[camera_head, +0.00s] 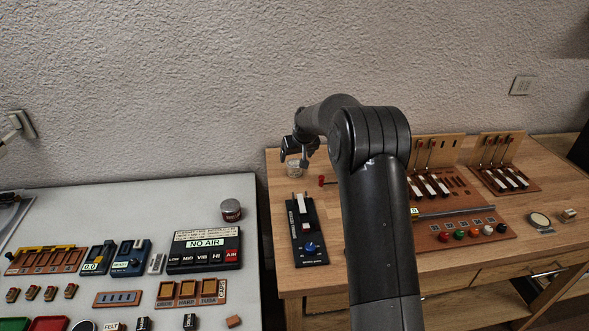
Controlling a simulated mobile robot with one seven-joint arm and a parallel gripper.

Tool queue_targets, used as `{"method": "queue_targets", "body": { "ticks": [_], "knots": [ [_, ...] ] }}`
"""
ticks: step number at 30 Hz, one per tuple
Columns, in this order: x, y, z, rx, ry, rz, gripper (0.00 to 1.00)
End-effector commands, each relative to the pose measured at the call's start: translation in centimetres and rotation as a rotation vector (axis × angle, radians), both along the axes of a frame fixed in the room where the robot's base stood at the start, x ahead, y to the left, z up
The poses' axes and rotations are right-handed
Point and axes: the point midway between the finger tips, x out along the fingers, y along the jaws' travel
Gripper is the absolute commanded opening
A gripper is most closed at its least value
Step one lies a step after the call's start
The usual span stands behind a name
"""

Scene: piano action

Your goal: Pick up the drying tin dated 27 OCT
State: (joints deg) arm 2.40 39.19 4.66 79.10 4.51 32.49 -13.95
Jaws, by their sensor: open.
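No date reading 27 OCT is legible in the head view. A small round pale container (294,169) stands at the back left of the wooden bench, and I cannot tell whether it is a drying tin. My gripper (293,158) is open and points down just above or around this container; I cannot tell which. My arm hides part of the wooden bench.
The grey table (130,210) holds a NO AIR panel (205,250) and several small devices and trays. The wooden bench (285,262) holds a black switch box (307,235), a small red-ended tool (323,181) and key-action models (427,186).

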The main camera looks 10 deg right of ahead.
Motion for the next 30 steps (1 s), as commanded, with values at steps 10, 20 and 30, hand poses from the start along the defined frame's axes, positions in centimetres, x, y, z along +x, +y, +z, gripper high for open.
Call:
{"method": "queue_targets", "body": {
  "ticks": [10,20,30],
  "knots": [
    [1.6,0.3,-3.0,0.000,0.002,0.000,0.79],
    [3.5,0.3,-6.8,-0.001,0.001,0.001,0.79],
    [3.8,0.4,-7.3,0.000,0.000,0.001,0.79]
  ]
}}
